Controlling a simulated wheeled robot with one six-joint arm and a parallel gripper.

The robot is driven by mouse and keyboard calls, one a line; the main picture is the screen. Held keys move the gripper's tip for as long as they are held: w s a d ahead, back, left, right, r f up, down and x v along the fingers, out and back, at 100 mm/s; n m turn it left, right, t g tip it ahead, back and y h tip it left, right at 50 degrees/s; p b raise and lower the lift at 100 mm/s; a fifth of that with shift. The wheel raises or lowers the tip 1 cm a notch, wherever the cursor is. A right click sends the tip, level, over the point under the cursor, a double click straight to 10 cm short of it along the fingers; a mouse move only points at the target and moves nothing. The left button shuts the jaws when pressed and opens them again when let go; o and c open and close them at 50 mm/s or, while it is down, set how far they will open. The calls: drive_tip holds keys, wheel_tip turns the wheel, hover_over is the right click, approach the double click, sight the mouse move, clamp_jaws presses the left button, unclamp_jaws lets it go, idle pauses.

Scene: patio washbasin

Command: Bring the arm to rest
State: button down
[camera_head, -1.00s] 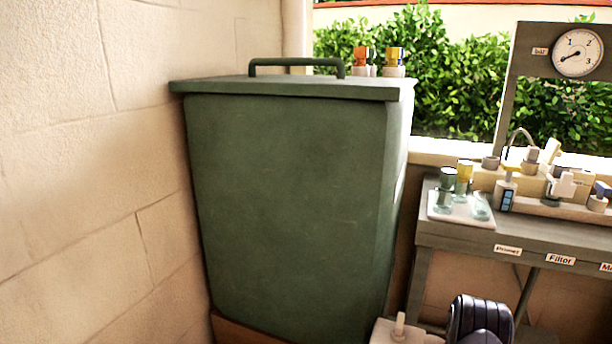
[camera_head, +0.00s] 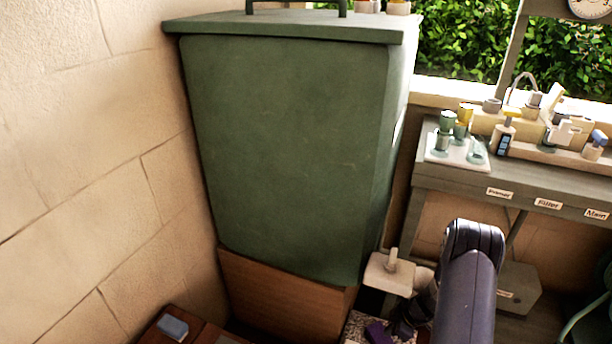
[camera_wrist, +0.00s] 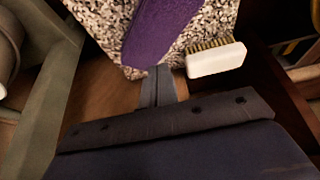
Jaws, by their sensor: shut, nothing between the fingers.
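My gripper (camera_wrist: 158,72) shows in the wrist view as two grey fingers closed together in front of a dark wrist body. Nothing is between them. The fingertips lie in the picture just below a speckled surface (camera_wrist: 188,28) with a purple item on it; whether they touch it I cannot tell. In the head view my dark arm (camera_head: 467,285) is bent at lower right, in front of the bench. Its far end reaches down and left near the bottom edge, where the fingers are not clear.
A green lidded tank (camera_head: 280,150) stands on a wooden base (camera_head: 285,300) against the left wall. A labelled bench (camera_head: 520,190) with small bottles is at right. A purple item (camera_wrist: 160,30) and a white brush (camera_wrist: 215,60) are close to the fingertips.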

sight(383, 341)
wheel_tip(383, 341, down, 5)
drive_tip(key=b, duration=0.4)
drive_tip(key=shift+f, duration=0.15)
wheel_tip(383, 341, up, 6)
drive_tip(key=p, duration=0.3)
drive_tip(key=shift+f, duration=0.1)
drive_tip(key=shift+r+p, duration=1.35)
drive_tip(key=shift+p, duration=0.4)
